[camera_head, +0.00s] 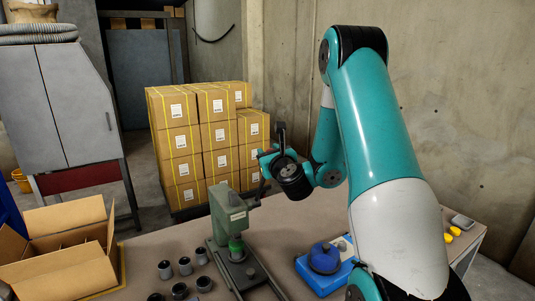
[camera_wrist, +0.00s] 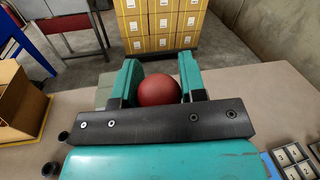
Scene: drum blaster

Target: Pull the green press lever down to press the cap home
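The green press (camera_head: 229,212) stands upright on its base on the table in the head view. Its lever (camera_head: 259,189) rises to the right from the press head towards my gripper (camera_head: 270,160). In the wrist view a red ball knob (camera_wrist: 159,90) sits between the two teal fingers of my gripper (camera_wrist: 160,84), with both fingers seeming to touch its sides. In the head view the knob is hidden by the gripper. A green piece (camera_head: 237,245) stands under the press head. The cap itself is too small to make out.
An open cardboard box (camera_head: 60,250) stands at the left, with several small dark cylinders (camera_head: 185,266) between it and the press. A blue fixture (camera_head: 323,262) sits to the right of the press. Stacked cartons (camera_head: 200,135) stand behind the table.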

